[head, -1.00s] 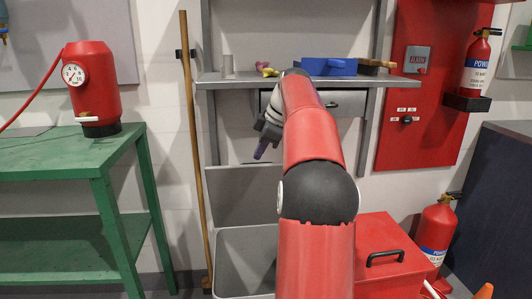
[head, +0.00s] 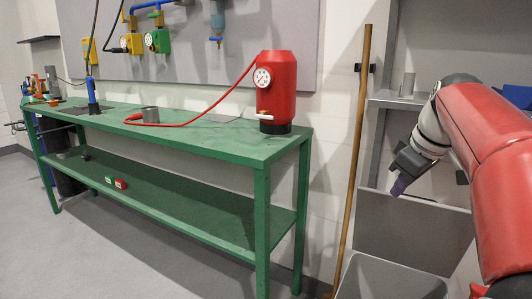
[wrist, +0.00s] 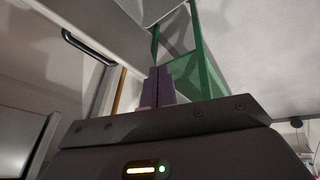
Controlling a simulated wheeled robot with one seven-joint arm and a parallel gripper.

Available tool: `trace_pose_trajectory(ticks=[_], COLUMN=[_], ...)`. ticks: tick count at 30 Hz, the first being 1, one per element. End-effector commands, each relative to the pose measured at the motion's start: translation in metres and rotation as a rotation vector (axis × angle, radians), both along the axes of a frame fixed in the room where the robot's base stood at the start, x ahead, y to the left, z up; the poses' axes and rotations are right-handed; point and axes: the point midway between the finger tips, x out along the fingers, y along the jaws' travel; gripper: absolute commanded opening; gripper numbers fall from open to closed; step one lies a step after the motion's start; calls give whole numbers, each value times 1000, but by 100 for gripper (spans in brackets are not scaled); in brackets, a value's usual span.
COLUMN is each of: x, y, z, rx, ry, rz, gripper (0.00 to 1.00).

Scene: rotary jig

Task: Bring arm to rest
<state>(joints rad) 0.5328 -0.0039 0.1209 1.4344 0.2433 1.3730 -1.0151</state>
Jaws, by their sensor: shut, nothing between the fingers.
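My red arm reaches in from the right edge of the head view, bent at the elbow. My gripper (head: 398,187) hangs at its end, tilted downward, in front of the grey shelf unit. Its purple fingers also show in the wrist view (wrist: 158,87), side by side and closed together with nothing between them. The gripper touches nothing that I can see.
A green workbench (head: 190,147) with a red tank (head: 275,92) stands at the left. A wooden pole (head: 352,160) leans upright between bench and shelf unit (head: 395,101). A grey bin (head: 385,275) is below my gripper. The floor before the bench is clear.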

Motion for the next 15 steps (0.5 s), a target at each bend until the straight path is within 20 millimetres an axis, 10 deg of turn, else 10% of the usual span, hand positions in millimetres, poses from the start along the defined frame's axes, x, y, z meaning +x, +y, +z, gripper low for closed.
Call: trace_pose_trajectory(ticks=[6,15], x=[-82,-184], y=[82,126], z=[-51,-147], rx=[32,135], ry=[-1,-49], rz=[-243,-494], gripper=[0,0])
